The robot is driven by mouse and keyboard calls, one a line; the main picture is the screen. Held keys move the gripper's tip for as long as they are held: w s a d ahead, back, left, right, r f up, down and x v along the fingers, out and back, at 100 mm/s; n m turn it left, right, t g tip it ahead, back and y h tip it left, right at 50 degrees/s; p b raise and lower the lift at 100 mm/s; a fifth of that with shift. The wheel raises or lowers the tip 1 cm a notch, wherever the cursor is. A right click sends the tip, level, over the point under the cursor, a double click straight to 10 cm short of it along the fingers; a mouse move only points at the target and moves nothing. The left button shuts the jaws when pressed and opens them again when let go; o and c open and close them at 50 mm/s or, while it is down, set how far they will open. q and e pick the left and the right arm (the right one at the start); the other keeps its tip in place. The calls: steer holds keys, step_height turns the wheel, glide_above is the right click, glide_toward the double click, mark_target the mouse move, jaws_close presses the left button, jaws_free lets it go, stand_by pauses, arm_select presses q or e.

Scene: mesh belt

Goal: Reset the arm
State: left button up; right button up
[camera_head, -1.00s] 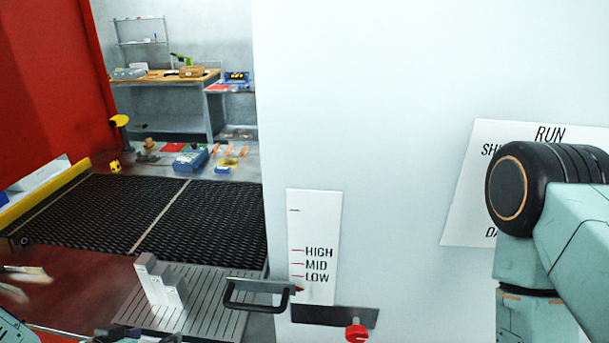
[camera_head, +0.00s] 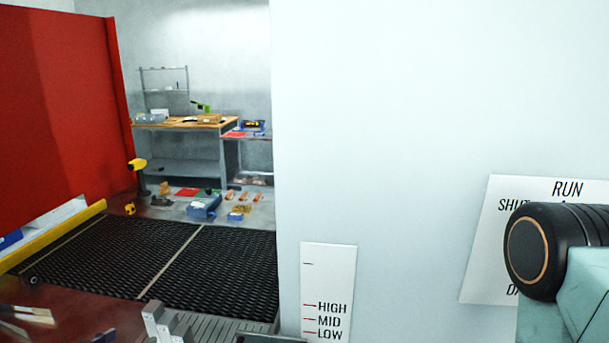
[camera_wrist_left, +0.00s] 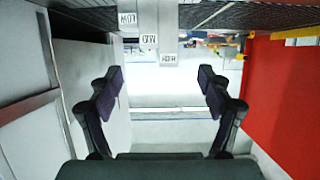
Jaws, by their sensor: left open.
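My left gripper (camera_wrist_left: 158,76) shows in the left wrist view, with its two dark fingers wide apart and nothing between them. Beyond it is a grey stepped block with small labels (camera_wrist_left: 150,40), near the picture's top. In the head view the same stepped block (camera_head: 160,322) is cut by the bottom edge. I cannot make out the left gripper clearly in the head view. My right arm (camera_head: 560,262) fills the lower right of the head view. Its gripper is not in view.
A white panel carries a HIGH, MID, LOW scale (camera_head: 328,290) and a RUN sign (camera_head: 482,240). A dark mesh belt (camera_head: 100,255) with a yellow edge (camera_head: 65,232) lies left. A workbench (camera_head: 185,123) is at the back.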

mark_target(156, 324)
arm_select(q)
steer(key=shift+b+x, duration=0.6)
steer(key=shift+x, duration=1.05)
steer(key=shift+f, duration=0.1)
steer(key=shift+d+f, duration=0.1)
